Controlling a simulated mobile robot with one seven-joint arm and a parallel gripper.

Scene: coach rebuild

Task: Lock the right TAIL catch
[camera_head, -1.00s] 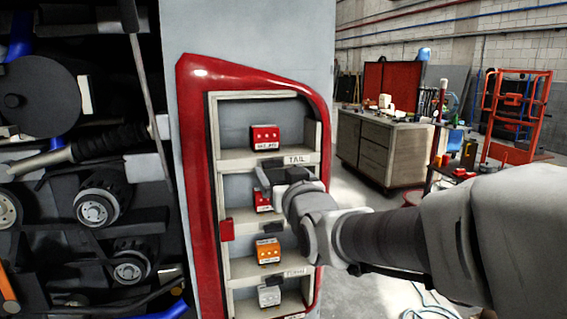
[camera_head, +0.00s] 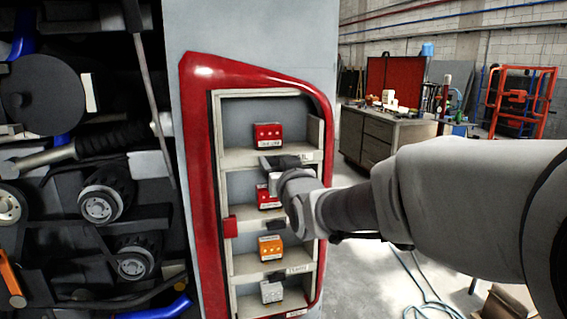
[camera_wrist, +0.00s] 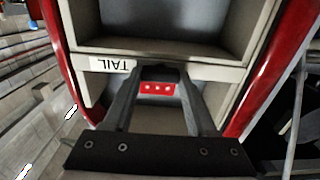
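The upper red unit (camera_head: 268,135) stands in the top compartment of the red-framed rack. The wrist view is upside down and shows the red unit (camera_wrist: 157,88) between my fingers. The TAIL label (camera_wrist: 110,65) is on the shelf edge below that unit. My gripper (camera_head: 268,172) is at this shelf edge, and its fingers (camera_wrist: 160,78) are apart. A dark piece (camera_wrist: 160,71), seemingly the catch, lies between the fingertips at the edge. I cannot tell whether they touch it. My gripper hides much of the catch in the head view.
Lower compartments hold another red unit (camera_head: 268,197), an orange unit (camera_head: 270,248) and a pale unit (camera_head: 271,292). A red block (camera_head: 230,227) juts from the rack's left side. Machinery with pulleys (camera_head: 100,203) is at left. Open floor and a workbench (camera_head: 375,138) lie at right.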

